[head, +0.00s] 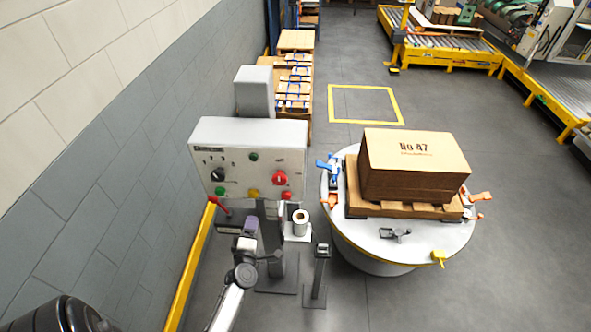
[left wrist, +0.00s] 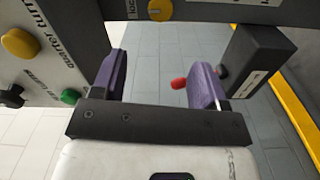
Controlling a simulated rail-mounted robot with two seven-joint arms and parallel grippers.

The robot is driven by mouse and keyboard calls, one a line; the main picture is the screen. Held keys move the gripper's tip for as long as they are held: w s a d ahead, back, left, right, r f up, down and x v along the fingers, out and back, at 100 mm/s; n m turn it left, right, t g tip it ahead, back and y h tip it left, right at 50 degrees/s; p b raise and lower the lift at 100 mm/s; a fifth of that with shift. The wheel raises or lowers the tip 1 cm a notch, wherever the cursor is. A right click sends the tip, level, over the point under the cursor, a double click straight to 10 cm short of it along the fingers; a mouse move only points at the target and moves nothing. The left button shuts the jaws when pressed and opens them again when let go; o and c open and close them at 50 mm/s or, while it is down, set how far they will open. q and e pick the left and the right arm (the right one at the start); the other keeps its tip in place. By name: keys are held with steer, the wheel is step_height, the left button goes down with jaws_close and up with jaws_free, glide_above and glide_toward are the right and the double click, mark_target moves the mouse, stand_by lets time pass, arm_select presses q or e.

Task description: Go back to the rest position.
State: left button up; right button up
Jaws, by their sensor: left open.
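My left gripper (head: 249,224) is in front of and below the grey control box (head: 250,140) in the head view. In the left wrist view its purple fingers (left wrist: 158,82) stand apart with nothing held between them. A red-tipped lever (left wrist: 180,83) shows beyond the right finger, apart from it as far as I can tell. The control box has a black knob (head: 217,174), a red knob (head: 280,178) and green, yellow and red buttons along its lower edge. My right gripper is not in view.
A round white turntable (head: 365,238) with a box marked "No 47" (head: 413,160) stands to the right. A thin black post (head: 320,268) and a white roll (head: 300,222) stand between it and my gripper. A yellow rail (head: 190,268) runs along the left wall.

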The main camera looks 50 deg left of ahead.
arm_select(q)
steer(key=w+d+f+m+h, duration=0.35)
steer(key=d+m+h, duration=0.25)
steer(key=m+h, duration=0.2)
steer(key=d+r+m+g+h, duration=0.4)
steer(key=d+m+h, duration=0.2)
steer(key=d+m, duration=0.4)
steer(key=s+d+r+m+g+y, duration=0.1)
steer(key=s+d+r+m+g, duration=0.2)
steer(key=s, duration=0.4)
steer(key=s+d+r+m, duration=0.4)
steer(key=s+d, duration=0.2)
steer(key=s+d+f+m+g, duration=0.1)
steer(key=s+f+m+g, duration=0.1)
steer(key=s+f, duration=0.35)
step_height(320, 180, up, 27)
steer(key=s+p, duration=0.2)
steer(key=p, duration=2.3)
steer(key=shift+s+f, duration=0.15)
steer(key=shift+s, duration=0.05)
